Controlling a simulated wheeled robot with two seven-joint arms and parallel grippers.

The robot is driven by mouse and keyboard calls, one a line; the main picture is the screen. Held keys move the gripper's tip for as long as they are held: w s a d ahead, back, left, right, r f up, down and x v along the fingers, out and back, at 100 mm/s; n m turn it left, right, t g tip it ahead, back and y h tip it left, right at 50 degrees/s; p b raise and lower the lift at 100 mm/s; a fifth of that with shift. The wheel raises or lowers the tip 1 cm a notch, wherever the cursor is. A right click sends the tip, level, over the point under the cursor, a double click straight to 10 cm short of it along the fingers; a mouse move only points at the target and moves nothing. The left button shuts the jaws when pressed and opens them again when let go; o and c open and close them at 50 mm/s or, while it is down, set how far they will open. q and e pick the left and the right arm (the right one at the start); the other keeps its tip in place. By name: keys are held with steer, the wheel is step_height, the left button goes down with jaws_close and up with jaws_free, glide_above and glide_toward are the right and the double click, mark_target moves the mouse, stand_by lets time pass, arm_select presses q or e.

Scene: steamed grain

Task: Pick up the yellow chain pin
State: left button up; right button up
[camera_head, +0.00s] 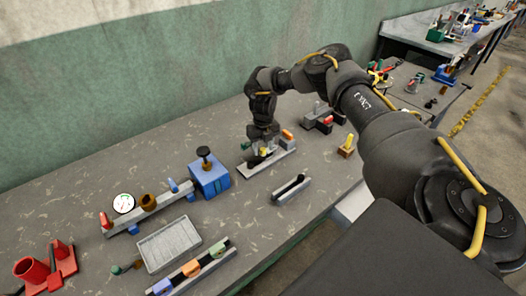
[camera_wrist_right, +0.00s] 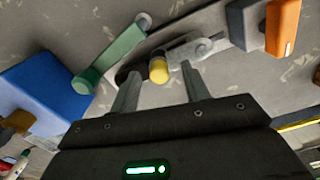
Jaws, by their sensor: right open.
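The yellow chain pin (camera_wrist_right: 158,70) is a small, short yellow cylinder with a dark end, seen in the right wrist view. It sits by a grey metal link (camera_wrist_right: 195,48) on a pale base plate. My right gripper (camera_wrist_right: 161,72) is open, with its two fingertips on either side of the pin; I cannot tell if they touch it. In the head view my right gripper (camera_head: 263,147) points down over the small fixture (camera_head: 280,160) and mostly hides the pin. My left gripper is not in view.
A green lever (camera_wrist_right: 112,58) lies left of the pin, and an orange block (camera_wrist_right: 282,27) stands to the right. A blue vise-like block (camera_head: 209,177) is close on the left. A grey rail piece (camera_head: 291,190) lies in front. A grey tray (camera_head: 169,244) is at front left.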

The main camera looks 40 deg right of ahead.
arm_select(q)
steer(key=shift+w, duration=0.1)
arm_select(e)
steer(key=shift+c, duration=0.4)
jaws_close()
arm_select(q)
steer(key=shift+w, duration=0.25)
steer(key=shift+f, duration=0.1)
arm_select(e)
steer(key=shift+w+r, duration=0.1)
